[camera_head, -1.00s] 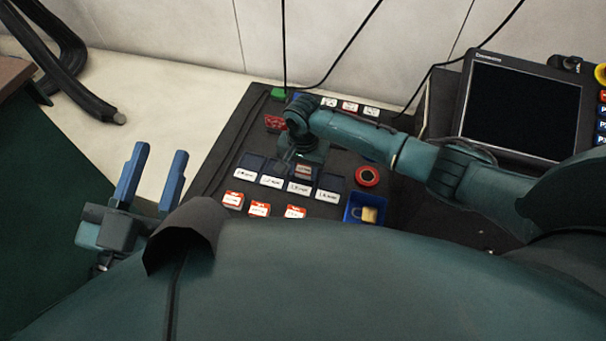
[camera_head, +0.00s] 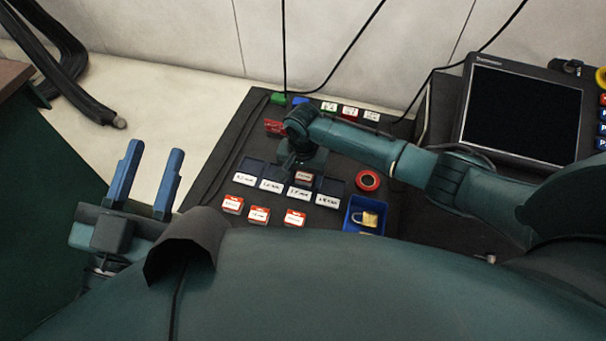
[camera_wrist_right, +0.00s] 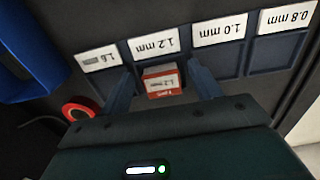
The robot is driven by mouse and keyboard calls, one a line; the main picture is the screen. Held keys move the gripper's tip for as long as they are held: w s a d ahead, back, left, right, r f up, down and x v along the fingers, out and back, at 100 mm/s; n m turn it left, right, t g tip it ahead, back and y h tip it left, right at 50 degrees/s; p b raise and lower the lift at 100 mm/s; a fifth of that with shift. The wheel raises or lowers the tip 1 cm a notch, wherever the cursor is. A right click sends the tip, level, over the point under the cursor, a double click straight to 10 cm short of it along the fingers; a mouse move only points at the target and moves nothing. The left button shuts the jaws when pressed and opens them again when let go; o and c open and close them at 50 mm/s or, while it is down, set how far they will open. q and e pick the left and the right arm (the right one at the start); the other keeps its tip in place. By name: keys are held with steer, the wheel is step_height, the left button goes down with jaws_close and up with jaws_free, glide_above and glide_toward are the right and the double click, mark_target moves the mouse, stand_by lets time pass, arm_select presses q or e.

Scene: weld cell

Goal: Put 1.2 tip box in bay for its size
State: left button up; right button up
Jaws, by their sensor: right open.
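The 1.2 tip box (camera_wrist_right: 162,80), small with a red and white label, sits in the bay (camera_wrist_right: 139,60) behind the 1.2 mm label. In the head view the box (camera_head: 304,177) shows just below my right gripper (camera_head: 303,166). In the wrist view my right gripper (camera_wrist_right: 159,72) is open, with one finger on each side of the box and gaps between them. The lower part of the box is partly hidden by the gripper body. My left gripper (camera_head: 156,150) is open and empty, off to the left of the bench top.
Bays labelled 0.8 mm (camera_wrist_right: 287,18), 1.0 mm (camera_wrist_right: 219,30) and 1.6 mm (camera_wrist_right: 98,60) flank this bay and look empty. Three other tip boxes (camera_head: 259,214) lie in front.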

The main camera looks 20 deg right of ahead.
step_height(320, 180, up, 5)
steer(key=p, duration=0.3)
steer(key=shift+f, duration=0.2)
arm_select(q)
steer(key=shift+s+a+f+g+y+p, duration=0.25)
steer(key=shift+f+y+p, duration=0.25)
steer(key=shift+p, duration=0.5)
steer(key=shift+s+a+f+g+y+p, duration=0.1)
steer(key=shift+s+f+g+y+p, duration=0.2)
steer(key=shift+y+p, duration=0.5)
arm_select(e)
step_height(320, 180, up, 8)
steer(key=shift+f, duration=0.15)
